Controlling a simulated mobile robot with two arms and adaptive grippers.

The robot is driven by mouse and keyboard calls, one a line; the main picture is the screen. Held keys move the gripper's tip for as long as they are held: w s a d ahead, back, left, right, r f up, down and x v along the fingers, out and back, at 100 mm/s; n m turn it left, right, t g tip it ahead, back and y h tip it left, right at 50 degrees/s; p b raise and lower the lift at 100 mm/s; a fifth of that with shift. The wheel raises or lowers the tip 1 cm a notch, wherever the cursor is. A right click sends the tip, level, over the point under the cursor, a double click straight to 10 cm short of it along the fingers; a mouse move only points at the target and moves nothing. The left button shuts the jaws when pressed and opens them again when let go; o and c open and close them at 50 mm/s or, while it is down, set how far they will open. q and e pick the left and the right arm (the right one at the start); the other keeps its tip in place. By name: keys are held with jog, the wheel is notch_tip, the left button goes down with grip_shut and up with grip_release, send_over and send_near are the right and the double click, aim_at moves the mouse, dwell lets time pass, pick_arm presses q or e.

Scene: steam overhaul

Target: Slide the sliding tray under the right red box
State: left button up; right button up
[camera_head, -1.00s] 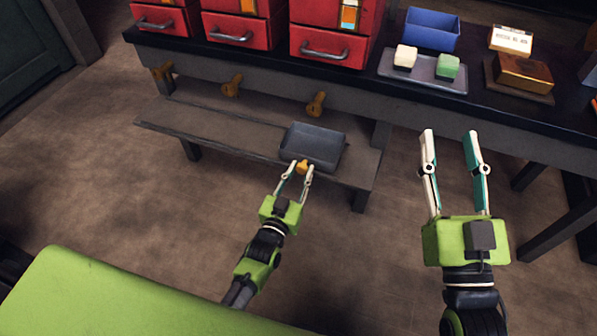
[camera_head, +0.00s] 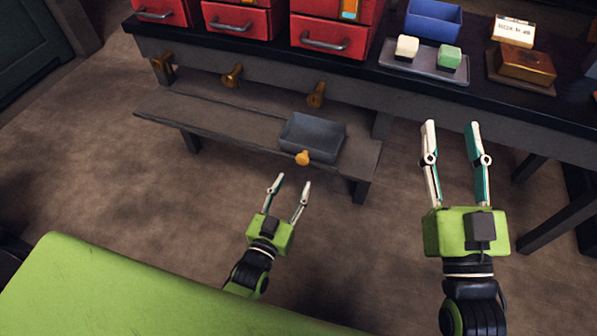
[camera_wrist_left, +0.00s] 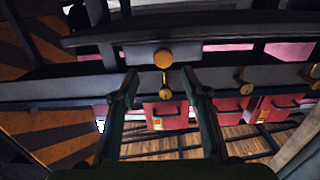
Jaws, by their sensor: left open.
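The sliding tray (camera_head: 318,134) is a shallow grey tray with a brass knob (camera_head: 302,157) on its near side. It sits on the low shelf (camera_head: 222,122), below the right red box (camera_head: 328,38), near the shelf's right end. My left gripper (camera_head: 291,183) is open and empty, just in front of the knob and apart from it. In the left wrist view the knob (camera_wrist_left: 163,58) shows beyond the two open fingers. My right gripper (camera_head: 450,126) is open and empty in front of the dark table. The tray's far edge is visible and clear.
Two more red boxes (camera_head: 236,20) stand to the left on the table (camera_head: 400,92). Several brass knobs (camera_head: 233,75) line the table's front above the shelf. A blue bin (camera_head: 433,22), a tray with two blocks and a brass box (camera_head: 524,66) stand at right.

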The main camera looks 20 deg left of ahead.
pick_arm(q)
jog(key=s, duration=0.4)
jog(key=shift+a, duration=0.1)
jog(key=shift+r, duration=0.1)
dwell(0.3)
